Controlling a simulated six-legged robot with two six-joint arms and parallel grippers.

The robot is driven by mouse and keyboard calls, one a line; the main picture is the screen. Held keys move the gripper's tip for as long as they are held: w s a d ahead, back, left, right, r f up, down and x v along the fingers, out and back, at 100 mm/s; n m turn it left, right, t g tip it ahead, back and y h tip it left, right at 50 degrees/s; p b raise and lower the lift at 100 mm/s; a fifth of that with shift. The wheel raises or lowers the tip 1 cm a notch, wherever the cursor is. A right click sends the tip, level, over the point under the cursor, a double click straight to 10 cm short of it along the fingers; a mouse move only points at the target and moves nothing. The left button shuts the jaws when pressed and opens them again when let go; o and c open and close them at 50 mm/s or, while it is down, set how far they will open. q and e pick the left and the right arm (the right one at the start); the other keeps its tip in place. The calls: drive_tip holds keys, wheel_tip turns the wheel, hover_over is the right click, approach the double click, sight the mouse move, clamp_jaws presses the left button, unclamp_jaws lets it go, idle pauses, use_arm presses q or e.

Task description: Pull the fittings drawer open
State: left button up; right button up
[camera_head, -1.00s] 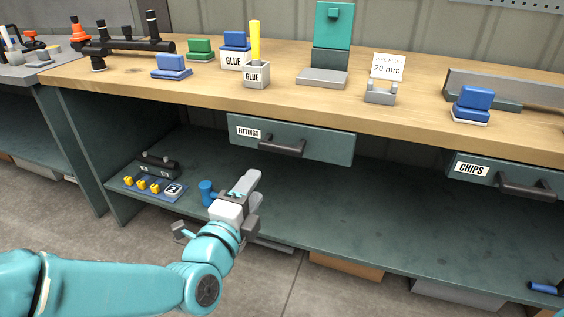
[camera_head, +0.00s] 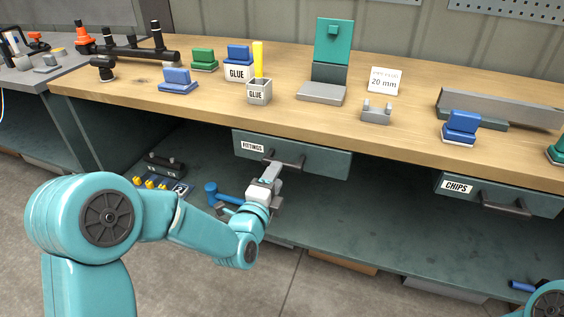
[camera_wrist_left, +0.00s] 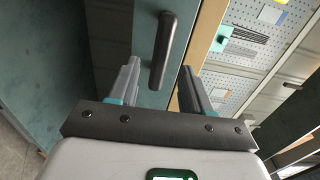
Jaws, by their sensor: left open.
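The fittings drawer (camera_head: 328,163) is a dark teal front with a white FITTINGS label, under the edge of the wooden bench top. It looks shut. Its dark bar handle (camera_head: 284,161) also shows in the left wrist view (camera_wrist_left: 164,48). My left gripper (camera_head: 272,170) is open and close in front of the handle. In the wrist view the handle appears between the two fingers (camera_wrist_left: 160,77), with gaps on both sides. I cannot tell how far the fingers reach around it. My right gripper is out of view.
The chips drawer (camera_head: 456,187) sits further right. Above, the bench top (camera_head: 330,117) holds glue boxes, blue and green blocks and a teal stand (camera_head: 332,45). A blue T-shaped part (camera_head: 212,193) and a fittings tray lie on the lower shelf (camera_head: 375,235).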

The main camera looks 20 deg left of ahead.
use_arm(q)
drive_tip(key=w, duration=0.5)
drive_tip(key=shift+w+d, duration=0.1)
drive_tip(key=shift+w, duration=0.3)
clamp_jaws()
